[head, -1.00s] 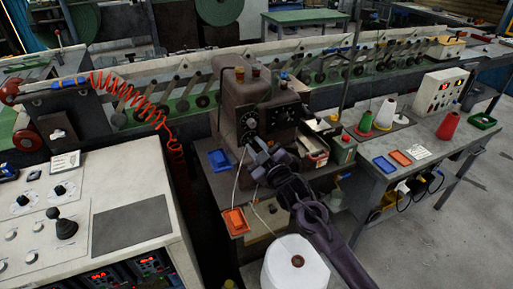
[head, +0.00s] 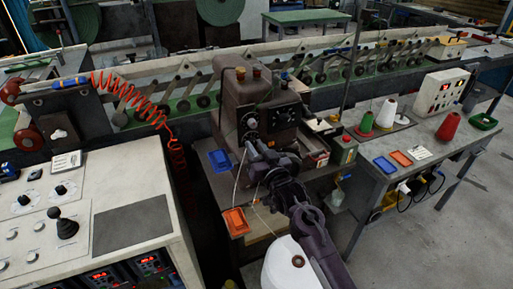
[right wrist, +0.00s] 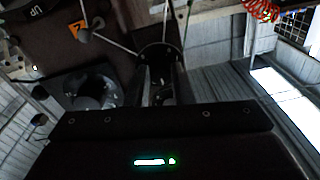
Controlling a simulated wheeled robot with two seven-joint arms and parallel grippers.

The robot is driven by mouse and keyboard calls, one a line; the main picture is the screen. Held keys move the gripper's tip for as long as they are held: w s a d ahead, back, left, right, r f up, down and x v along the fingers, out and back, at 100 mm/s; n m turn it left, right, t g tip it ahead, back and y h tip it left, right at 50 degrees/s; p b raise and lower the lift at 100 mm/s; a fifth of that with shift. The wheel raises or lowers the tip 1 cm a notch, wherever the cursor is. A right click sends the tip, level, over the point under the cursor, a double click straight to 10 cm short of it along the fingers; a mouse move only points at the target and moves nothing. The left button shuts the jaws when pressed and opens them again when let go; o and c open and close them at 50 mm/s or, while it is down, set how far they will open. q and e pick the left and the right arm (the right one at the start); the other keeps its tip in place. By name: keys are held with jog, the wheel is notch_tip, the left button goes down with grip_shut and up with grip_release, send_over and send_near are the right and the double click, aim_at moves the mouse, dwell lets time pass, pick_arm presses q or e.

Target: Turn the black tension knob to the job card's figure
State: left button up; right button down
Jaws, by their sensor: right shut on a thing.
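The brown sewing head (head: 228,98) stands on the bench in the middle of the head view, with dark dials (head: 249,121) on its front. My right gripper (head: 254,149) is at the lower front of this head. In the right wrist view its fingers (right wrist: 161,82) are shut on a black knob (right wrist: 160,53), whose round end shows between and beyond them. The knob's figures and pointer cannot be read. A white card (head: 67,161) lies on the left console and another (head: 419,152) on the right table; their print is too small to read. My left gripper is out of view.
A blue tray (head: 218,161) and an orange tray (head: 236,221) sit left of my right gripper. Pale thread runs close by it. A large white cone (head: 285,265) stands below my forearm. Thread cones (head: 386,112) stand on the right table.

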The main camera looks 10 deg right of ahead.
dwell(0.3)
jog(key=c, duration=1.3)
grip_release()
jog(key=shift+o, duration=0.2)
jog(key=shift+s+d+f+b, duration=0.1)
jog(key=shift+s+f+b, duration=0.15)
jog(key=shift+s, duration=0.3)
jog(key=b+v, duration=0.2)
jog(key=v, duration=0.4)
jog(key=shift+s+r, duration=0.2)
jog(key=shift+s, duration=0.15)
jog(key=shift+f, duration=0.1)
